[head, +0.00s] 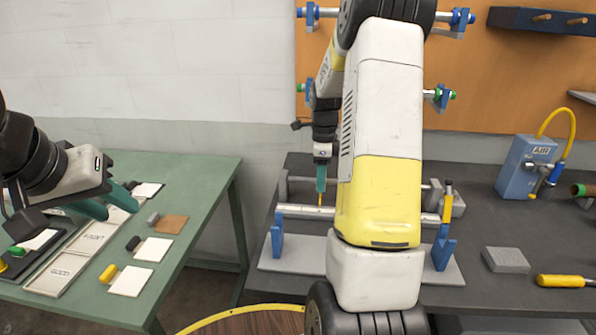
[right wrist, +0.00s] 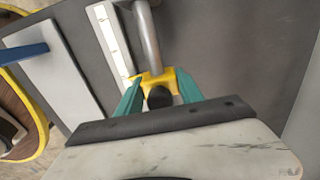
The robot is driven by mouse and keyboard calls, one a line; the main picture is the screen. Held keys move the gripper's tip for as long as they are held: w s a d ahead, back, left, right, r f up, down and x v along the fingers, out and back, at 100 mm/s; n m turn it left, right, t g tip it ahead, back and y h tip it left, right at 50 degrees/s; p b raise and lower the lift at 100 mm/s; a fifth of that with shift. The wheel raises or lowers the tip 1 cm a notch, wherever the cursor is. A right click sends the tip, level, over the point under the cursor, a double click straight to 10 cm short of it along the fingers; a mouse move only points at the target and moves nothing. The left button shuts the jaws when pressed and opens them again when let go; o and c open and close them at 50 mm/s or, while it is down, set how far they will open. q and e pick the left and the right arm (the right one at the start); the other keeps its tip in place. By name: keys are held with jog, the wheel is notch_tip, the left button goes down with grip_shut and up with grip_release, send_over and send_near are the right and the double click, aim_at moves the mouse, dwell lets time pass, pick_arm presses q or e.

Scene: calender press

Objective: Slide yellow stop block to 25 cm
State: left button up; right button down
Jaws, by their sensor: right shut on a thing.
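The yellow stop block (right wrist: 155,79) sits on a grey rod (right wrist: 148,40) in the right wrist view, with a black knob on its near side. A white scale strip (right wrist: 108,38) with marks runs beside the rod; its numbers are too small to read. My right gripper (right wrist: 158,88) is shut on the block, one teal finger on each side. In the head view my right gripper (head: 321,184) points down at the rail, and only a sliver of yellow shows below it. My left gripper (head: 108,203) is open and empty above the green table.
My right arm hides the middle of the rail in the head view. Blue supports (head: 442,249) stand on the grey base plate (head: 295,252). A grey block (head: 505,260), a yellow-handled tool (head: 566,281) and a blue air box (head: 525,165) are to the right. The green table (head: 205,185) holds several cards.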

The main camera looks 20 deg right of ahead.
jog(key=shift+s+d, duration=0.6)
jog(key=shift+d, duration=0.65)
jog(key=shift+s+d, duration=0.55)
jog(key=shift+d, duration=0.75)
jog(key=shift+s+d, duration=0.6)
jog(key=shift+d, duration=0.65)
jog(key=shift+s+d+r, duration=0.1)
jog(key=shift+s+d, duration=0.35)
jog(key=shift+d, duration=0.55)
jog(key=shift+s+d+f, duration=0.1)
jog(key=shift+s+d, duration=0.4)
jog(key=shift+d, duration=0.5)
jog(key=shift+s+d+r, duration=0.1)
jog(key=shift+s+d, duration=0.35)
jog(key=shift+d, duration=0.55)
jog(key=c, duration=0.7)
grip_release()
jog(key=shift+a, duration=0.1)
